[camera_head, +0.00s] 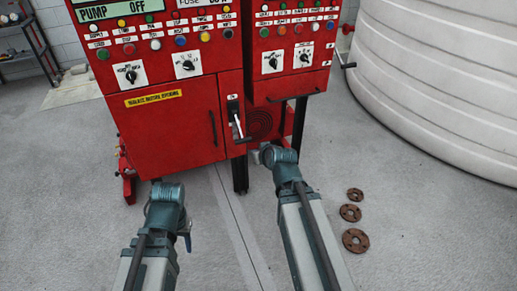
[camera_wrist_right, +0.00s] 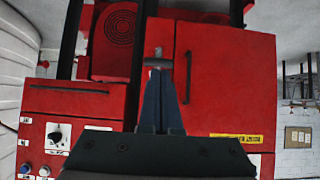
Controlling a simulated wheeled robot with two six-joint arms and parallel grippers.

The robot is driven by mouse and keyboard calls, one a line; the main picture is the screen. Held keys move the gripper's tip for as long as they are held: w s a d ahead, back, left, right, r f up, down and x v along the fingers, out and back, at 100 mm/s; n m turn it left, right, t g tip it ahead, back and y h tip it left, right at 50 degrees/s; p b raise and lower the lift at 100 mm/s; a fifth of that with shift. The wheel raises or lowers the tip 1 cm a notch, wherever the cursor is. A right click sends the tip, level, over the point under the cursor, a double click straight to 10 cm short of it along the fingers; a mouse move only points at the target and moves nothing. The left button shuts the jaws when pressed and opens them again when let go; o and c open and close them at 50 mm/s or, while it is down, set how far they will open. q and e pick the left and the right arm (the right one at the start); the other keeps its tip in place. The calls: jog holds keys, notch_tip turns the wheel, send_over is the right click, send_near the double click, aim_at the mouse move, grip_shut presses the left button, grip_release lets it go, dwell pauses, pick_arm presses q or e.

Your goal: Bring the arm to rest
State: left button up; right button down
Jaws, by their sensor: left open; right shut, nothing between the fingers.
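My left arm comes in at the bottom left of the head view, with its wrist folded in front of the red cabinet. The left gripper (camera_head: 186,236) shows only in small part beside the wrist; it is open, and I see nothing held in it. My right arm reaches up toward the cabinet's lower right part. In the right wrist view the right gripper (camera_wrist_right: 157,76) has its two fingers together, with nothing between them. Its tips point at a grey lever handle (camera_wrist_right: 157,62) on the cabinet; whether they touch cannot be told. The lever also shows in the head view (camera_head: 237,123).
The red pump control cabinet (camera_head: 170,128) stands ahead, with knobs and coloured buttons. A large white ribbed tank (camera_head: 440,90) stands at the right. Several rusty flanges (camera_head: 355,240) lie on the floor. A shelf (camera_head: 30,55) stands at the far left.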

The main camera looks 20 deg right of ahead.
pick_arm(q)
jog(key=shift+s, duration=0.15)
dwell(0.3)
